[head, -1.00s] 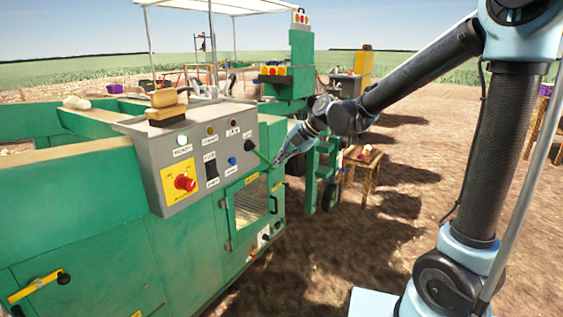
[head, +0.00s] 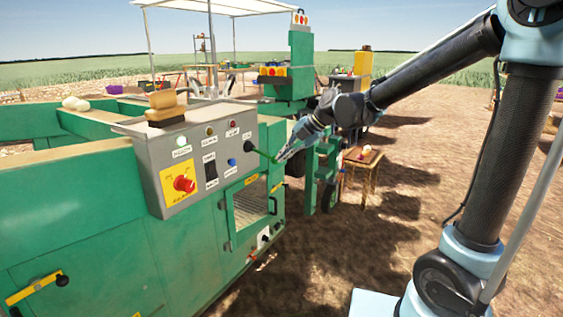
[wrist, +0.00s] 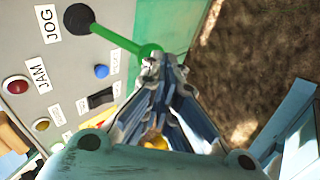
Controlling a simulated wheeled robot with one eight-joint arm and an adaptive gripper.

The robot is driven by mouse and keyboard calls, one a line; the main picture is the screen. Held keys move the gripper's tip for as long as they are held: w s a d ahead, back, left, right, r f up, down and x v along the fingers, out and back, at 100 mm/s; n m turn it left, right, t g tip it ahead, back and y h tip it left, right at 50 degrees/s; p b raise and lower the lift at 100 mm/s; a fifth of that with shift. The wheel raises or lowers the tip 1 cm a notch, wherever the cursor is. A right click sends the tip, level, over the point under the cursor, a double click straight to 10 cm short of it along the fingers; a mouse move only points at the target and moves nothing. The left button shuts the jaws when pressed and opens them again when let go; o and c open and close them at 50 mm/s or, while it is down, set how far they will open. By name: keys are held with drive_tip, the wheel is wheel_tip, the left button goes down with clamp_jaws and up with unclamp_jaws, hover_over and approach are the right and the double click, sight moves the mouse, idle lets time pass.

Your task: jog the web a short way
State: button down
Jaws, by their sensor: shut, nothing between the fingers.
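The JOG control is a black round hub (head: 249,147) with a green lever (head: 263,154), at the right end of the grey control box (head: 208,195). The lever slopes down to the right in the head view. My gripper (head: 280,159) is shut and empty, its fingertips at the lever's free end. In the wrist view, the black hub (wrist: 79,18) sits beside the JOG label (wrist: 47,23), and the green lever (wrist: 120,40) reaches to my shut fingertips (wrist: 150,62). They seem to touch its tip; the exact contact is hard to tell. The web is not clearly visible.
The box also carries a red stop knob (head: 183,184) on a yellow plate, a black switch (head: 211,170) and a blue button (head: 232,162). A brush-like object (head: 166,107) rests on top. Below is a mesh guard door (head: 250,204). Open soil lies right of the machine.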

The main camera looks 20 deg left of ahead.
drive_tip(key=v, duration=1.1)
drive_tip(key=shift+a, duration=0.15)
